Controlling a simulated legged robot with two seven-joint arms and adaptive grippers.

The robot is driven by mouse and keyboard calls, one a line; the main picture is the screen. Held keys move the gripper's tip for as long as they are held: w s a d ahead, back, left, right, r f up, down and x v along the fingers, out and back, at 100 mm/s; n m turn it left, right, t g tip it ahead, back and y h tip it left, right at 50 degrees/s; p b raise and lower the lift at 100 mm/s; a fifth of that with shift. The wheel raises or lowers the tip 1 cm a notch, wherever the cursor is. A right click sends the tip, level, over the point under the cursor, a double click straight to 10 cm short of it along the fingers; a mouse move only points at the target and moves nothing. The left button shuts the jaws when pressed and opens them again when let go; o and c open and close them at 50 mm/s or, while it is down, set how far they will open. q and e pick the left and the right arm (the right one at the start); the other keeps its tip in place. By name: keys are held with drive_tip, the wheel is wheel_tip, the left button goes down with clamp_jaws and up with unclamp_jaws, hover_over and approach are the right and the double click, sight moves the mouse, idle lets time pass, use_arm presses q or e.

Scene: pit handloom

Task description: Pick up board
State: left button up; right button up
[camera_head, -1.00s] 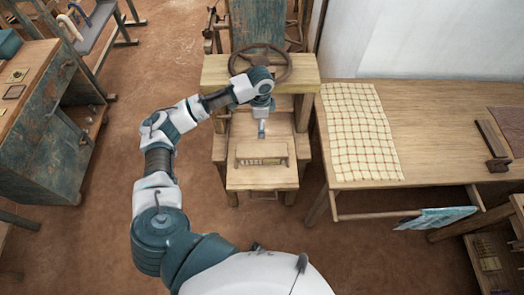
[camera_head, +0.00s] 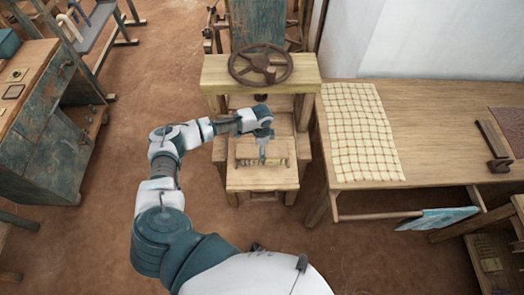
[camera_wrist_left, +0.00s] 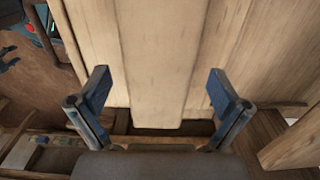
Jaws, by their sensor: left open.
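A small light wooden board (camera_head: 243,157) with a patterned front strip lies on the lower bed of the wooden press (camera_head: 262,178). My left gripper (camera_head: 264,157) is over it in the head view and hides its middle. In the left wrist view my left gripper (camera_wrist_left: 160,90) is open, one finger on each side of a pale wooden plank (camera_wrist_left: 160,60). I see gaps between the fingers and the plank. I cannot tell whether this plank is the same board. My right gripper is not in view.
The press's thick top beam (camera_head: 222,72) with a handwheel (camera_head: 260,64) stands behind my gripper. A wooden table (camera_head: 430,130) with a checked cloth (camera_head: 360,130) is on the right, and a worn green cabinet (camera_head: 45,150) on the left.

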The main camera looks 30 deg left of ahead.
use_arm(q)
drive_tip(key=shift+f, duration=0.4)
drive_tip(key=c, duration=1.2)
drive_tip(key=shift+c, duration=0.3)
drive_tip(key=shift+r, duration=0.2)
